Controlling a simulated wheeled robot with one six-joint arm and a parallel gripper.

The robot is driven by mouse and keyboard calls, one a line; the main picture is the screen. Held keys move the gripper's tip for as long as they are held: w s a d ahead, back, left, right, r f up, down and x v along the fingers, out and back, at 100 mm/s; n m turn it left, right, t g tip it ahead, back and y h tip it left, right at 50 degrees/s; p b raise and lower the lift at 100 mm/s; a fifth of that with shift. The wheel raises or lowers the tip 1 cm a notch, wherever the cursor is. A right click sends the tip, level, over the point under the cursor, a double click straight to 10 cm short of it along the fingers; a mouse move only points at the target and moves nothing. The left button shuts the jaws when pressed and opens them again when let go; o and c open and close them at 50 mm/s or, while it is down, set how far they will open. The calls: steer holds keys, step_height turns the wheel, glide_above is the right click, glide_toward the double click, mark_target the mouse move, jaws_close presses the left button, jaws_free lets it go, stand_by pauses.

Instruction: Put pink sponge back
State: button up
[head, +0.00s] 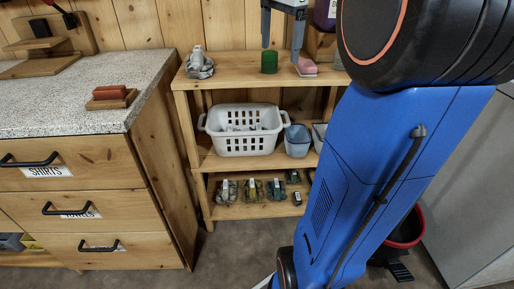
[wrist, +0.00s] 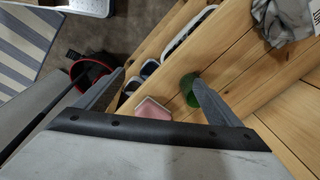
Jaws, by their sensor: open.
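The pink sponge (head: 306,67) lies on the top board of the pine shelf (head: 225,82), near its right end, with a pale lower layer. In the wrist view the pink sponge (wrist: 153,111) shows between my finger lines, close to the gripper body. My gripper (head: 281,52) is open and empty above the shelf top. In the wrist view my gripper (wrist: 159,78) has its two fingers wide apart. A green cylinder (head: 269,62) stands left of the sponge; in the wrist view it (wrist: 188,88) is by the right fingertip. My arm hides the shelf's right side.
A grey crumpled cloth (head: 199,65) lies at the shelf top's left. Below are a white basket (head: 241,130) and a blue bin (head: 297,140). A reddish block (head: 110,91) sits on a wooden dish on the speckled counter (head: 60,110). A red-rimmed bin (head: 408,230) stands right.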

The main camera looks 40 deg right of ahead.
steer(key=s+a+f+n+t, duration=0.1)
steer(key=s+a+f+n, duration=0.7)
steer(key=f, duration=0.4)
steer(key=s+a+f+n+t, duration=0.2)
steer(key=s+a+f+n, duration=0.7)
steer(key=s+a+f, duration=0.2)
steer(key=a+f, duration=0.1)
steer(key=a, duration=0.1)
steer(key=shift+a+f+t+y, duration=0.15)
steer(key=shift+a+t+y, duration=0.15)
